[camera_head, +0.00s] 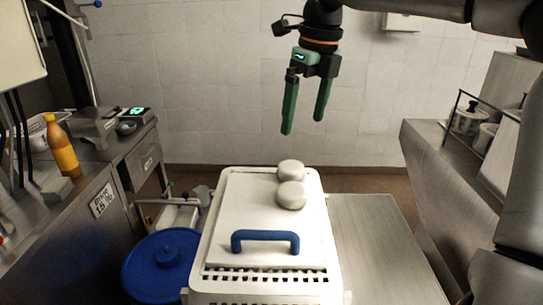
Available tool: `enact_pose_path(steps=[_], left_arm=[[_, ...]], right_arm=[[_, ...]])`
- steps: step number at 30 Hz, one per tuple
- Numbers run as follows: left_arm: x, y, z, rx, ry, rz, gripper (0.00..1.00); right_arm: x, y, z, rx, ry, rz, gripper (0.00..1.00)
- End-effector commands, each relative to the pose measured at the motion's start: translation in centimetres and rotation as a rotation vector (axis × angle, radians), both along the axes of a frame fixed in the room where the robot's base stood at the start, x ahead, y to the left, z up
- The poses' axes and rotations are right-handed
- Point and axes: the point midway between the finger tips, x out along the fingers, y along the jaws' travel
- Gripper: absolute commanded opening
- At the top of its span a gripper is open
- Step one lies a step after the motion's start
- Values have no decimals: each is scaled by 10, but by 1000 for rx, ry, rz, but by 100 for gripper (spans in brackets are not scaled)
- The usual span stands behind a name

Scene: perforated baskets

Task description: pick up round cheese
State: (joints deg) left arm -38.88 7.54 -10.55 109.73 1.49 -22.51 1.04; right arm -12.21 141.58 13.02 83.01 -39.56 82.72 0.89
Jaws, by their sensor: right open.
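Two round white cheeses lie close together on a white board. The nearer cheese (291,195) sits just in front of the farther cheese (291,170); I cannot tell whether they touch. The board (255,215) has a blue handle (265,240) at its near end and lies on a white perforated basket (262,289). My right gripper (303,127) points down with its two green fingers apart and empty. It shows above the cheeses in the picture, clear of them. My left gripper is not in view.
A blue lidded bin (162,265) stands left of the basket. A steel table (375,235) lies bare on its right. A left counter (85,185) holds an orange bottle (61,147) and a scale (133,113). A steel counter with pots (467,117) stands at right.

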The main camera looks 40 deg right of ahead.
Motion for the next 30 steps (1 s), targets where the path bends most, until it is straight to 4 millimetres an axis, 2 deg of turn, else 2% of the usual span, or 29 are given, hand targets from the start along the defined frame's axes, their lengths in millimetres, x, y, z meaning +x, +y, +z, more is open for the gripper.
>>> enact_pose_path(steps=[2,12,19,25,30], left_arm=[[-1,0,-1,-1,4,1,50],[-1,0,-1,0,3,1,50],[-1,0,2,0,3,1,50],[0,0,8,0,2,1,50],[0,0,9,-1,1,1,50]], right_arm=[[0,0,-3,-6,2,1,100],[9,2,-59,-6,6,1,100],[12,3,-76,-6,6,1,100],[19,6,-106,-6,8,1,100],[22,6,-120,-5,3,0,100]])
